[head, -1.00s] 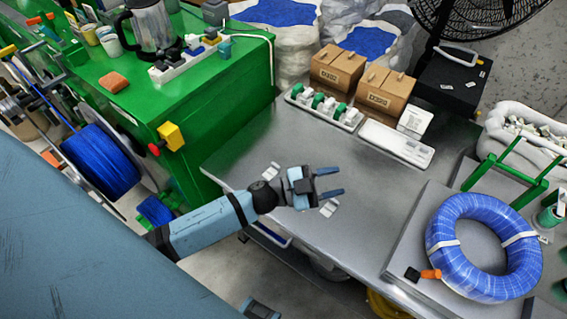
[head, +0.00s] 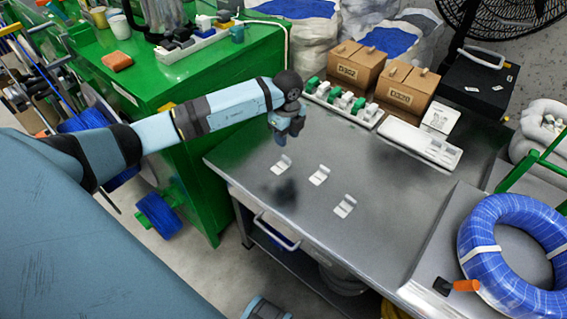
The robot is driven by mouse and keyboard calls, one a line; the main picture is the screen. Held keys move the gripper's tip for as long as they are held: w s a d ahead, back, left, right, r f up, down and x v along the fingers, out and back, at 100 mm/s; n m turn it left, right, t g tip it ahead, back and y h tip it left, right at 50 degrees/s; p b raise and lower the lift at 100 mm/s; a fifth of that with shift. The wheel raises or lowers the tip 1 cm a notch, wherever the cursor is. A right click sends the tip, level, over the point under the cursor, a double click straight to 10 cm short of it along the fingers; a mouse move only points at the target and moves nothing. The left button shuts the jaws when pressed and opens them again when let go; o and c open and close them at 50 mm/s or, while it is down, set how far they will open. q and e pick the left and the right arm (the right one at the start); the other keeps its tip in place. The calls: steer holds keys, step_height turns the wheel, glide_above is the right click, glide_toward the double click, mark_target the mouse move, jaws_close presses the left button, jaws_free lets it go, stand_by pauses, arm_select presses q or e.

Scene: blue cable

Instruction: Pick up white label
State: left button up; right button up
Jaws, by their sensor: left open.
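Three small white labels lie apart on the grey metal table: a left one (head: 282,164), a middle one (head: 319,175) and a right, nearer one (head: 344,206). My left gripper (head: 281,141) points down above the table, just behind the left label in the picture, and is open and empty. Its fingertips are small and dark here, and a gap shows between them and the label. A dark shadow lies on the table in front of the left label. My right gripper does not show.
The grey table (head: 255,190) is clear around the labels. A white strip with green and white parts (head: 341,102), brown boxes (head: 403,88) and a white tray (head: 420,143) line its back. A blue cable coil (head: 480,262) lies at right. A green bench (head: 200,175) stands at left.

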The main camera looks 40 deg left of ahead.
mark_target(287, 159)
arm_select(q)
step_height(287, 159, down, 10)
steer(key=shift+d+b, duration=0.1)
steer(key=shift+b, duration=0.35)
jaws_close()
